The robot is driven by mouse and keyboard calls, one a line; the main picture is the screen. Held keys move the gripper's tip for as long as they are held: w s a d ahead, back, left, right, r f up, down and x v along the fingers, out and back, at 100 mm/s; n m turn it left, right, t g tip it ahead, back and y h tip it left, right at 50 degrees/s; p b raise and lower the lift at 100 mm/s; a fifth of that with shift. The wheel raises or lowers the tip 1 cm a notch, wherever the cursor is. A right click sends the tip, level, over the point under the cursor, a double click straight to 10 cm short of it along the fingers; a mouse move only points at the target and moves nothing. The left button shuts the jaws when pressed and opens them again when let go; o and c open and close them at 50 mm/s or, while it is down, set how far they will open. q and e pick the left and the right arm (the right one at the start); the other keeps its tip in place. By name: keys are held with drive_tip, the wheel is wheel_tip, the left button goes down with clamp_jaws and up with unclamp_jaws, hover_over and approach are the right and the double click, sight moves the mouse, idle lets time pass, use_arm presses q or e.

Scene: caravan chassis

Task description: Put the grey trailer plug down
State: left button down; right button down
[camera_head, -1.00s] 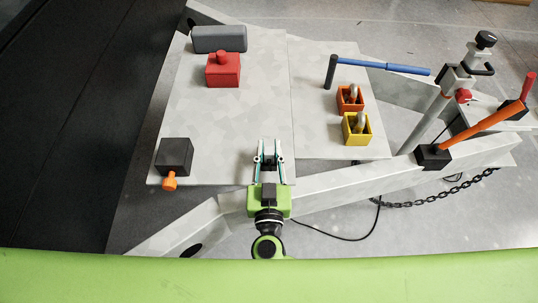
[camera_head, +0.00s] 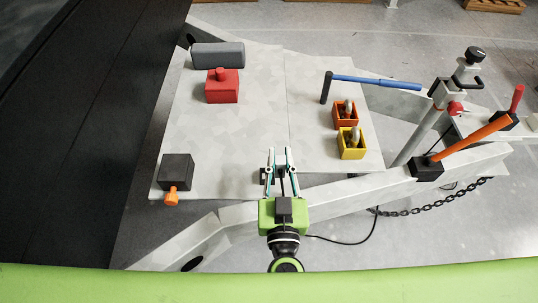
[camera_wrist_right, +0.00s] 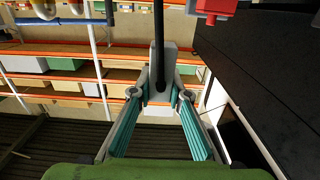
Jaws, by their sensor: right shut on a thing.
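The grey trailer plug (camera_wrist_right: 162,65) shows in the right wrist view as a grey block between the fingertips, with a black cable running up from it. My right gripper (camera_head: 279,154) is shut on it; its teal-lined fingers also show in the wrist view (camera_wrist_right: 160,93). In the head view the gripper is over the front edge of the pale deck (camera_head: 225,140), and the plug is hard to make out between the fingers. I cannot tell how high it is above the deck. My left gripper is not in view.
On the deck are a dark grey cylinder (camera_head: 218,55), a red block (camera_head: 222,87), a black box (camera_head: 176,170) with an orange knob, and orange (camera_head: 345,119) and yellow (camera_head: 351,148) holders. A blue-handled lever (camera_head: 375,81) stands at right. The deck's middle is clear.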

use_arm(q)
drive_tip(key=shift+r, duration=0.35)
use_arm(e)
drive_tip(key=s+d+r, duration=0.3)
drive_tip(key=d, duration=0.5)
drive_tip(key=s+d+r, duration=0.3)
drive_tip(key=d+r, duration=0.1)
drive_tip(key=d, duration=0.4)
drive_tip(key=shift+s+r, duration=0.2)
drive_tip(key=shift+s, duration=0.2)
drive_tip(key=shift+d+f, duration=0.1)
drive_tip(key=shift+a, duration=0.2)
